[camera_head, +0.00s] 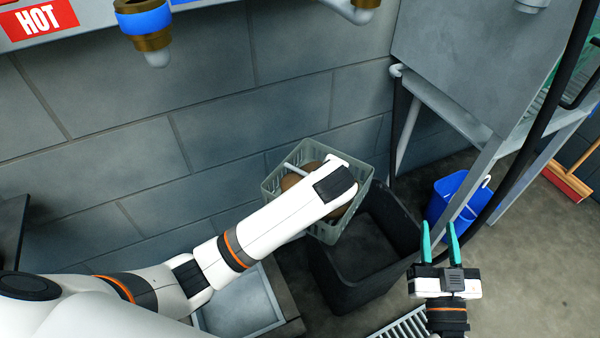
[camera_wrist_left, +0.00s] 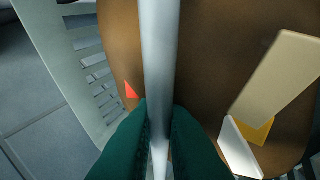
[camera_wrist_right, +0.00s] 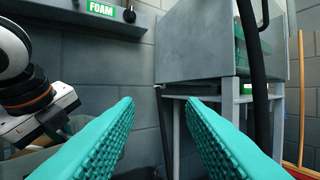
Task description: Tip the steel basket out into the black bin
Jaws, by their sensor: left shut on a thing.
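The basket (camera_head: 326,232) is grey-green with slotted walls and holds brown contents. In the head view it overlaps the back left part of the black bin (camera_head: 337,288); I cannot tell its height above the rim or any slight tilt. The bin stands open on the floor, and the part of its inside I see looks empty. My left gripper (camera_wrist_left: 158,112) is shut on the basket's pale bar (camera_wrist_left: 159,50), above the brown contents (camera_wrist_left: 210,50); my wrist hides it in the head view. My right gripper (camera_head: 438,228) is open and empty, to the right of the bin.
A block wall (camera_head: 110,150) rises behind the basket. A blue bucket (camera_head: 448,200) stands right of the bin, near a steel stand (camera_head: 486,175). A steel basin (camera_head: 240,305) lies under my left arm. A floor grate (camera_head: 405,325) and bare floor are at the front right.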

